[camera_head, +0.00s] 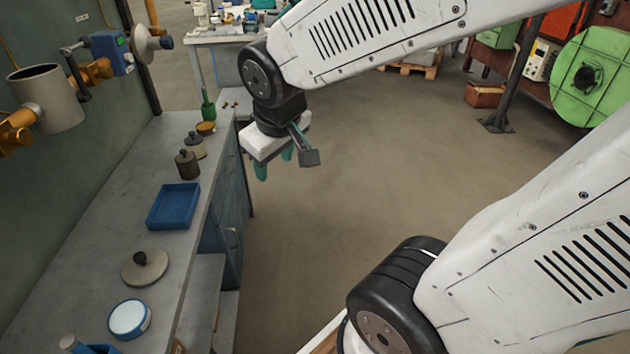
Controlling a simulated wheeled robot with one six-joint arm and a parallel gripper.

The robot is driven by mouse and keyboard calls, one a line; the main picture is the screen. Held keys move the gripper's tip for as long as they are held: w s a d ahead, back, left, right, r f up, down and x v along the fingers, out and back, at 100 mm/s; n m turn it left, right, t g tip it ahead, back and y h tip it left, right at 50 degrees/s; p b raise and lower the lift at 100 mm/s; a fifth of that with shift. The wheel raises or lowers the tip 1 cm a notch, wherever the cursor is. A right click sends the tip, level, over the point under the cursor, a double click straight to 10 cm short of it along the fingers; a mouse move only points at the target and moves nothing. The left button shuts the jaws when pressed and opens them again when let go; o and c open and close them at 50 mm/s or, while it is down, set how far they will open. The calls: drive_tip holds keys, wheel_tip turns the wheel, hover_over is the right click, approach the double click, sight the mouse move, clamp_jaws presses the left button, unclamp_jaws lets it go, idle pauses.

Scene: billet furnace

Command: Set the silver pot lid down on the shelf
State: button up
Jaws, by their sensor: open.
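A round grey lid with a dark knob (145,270) lies flat, knob up, on the long grey bench top (115,215) at the left; it looks like the silver pot lid. Lower grey boards (207,285), possibly the shelf, show below the bench's right edge near the front. My gripper (275,164) hangs beyond the bench's right edge over the floor, its teal fingers apart with nothing seen between them. It is well apart from the lid.
A blue tray (174,207), a white-and-blue round container (130,318), a small dark lidded pot (187,166) and smaller lids (195,152) stand on the bench. A grey cylinder on orange pipework (48,97) juts from the left wall.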

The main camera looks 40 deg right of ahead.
drive_tip(key=s+a+r+g, duration=0.1)
drive_tip(key=s+r, duration=0.1)
drive_tip(key=s, duration=0.4)
drive_tip(key=s+a+r+m+g+y, duration=0.1)
drive_tip(key=s+r+g, duration=0.1)
drive_tip(key=s, duration=0.5)
drive_tip(key=shift+s+a, duration=0.15)
drive_tip(key=shift+s, duration=0.05)
drive_tip(key=shift+o, duration=0.3)
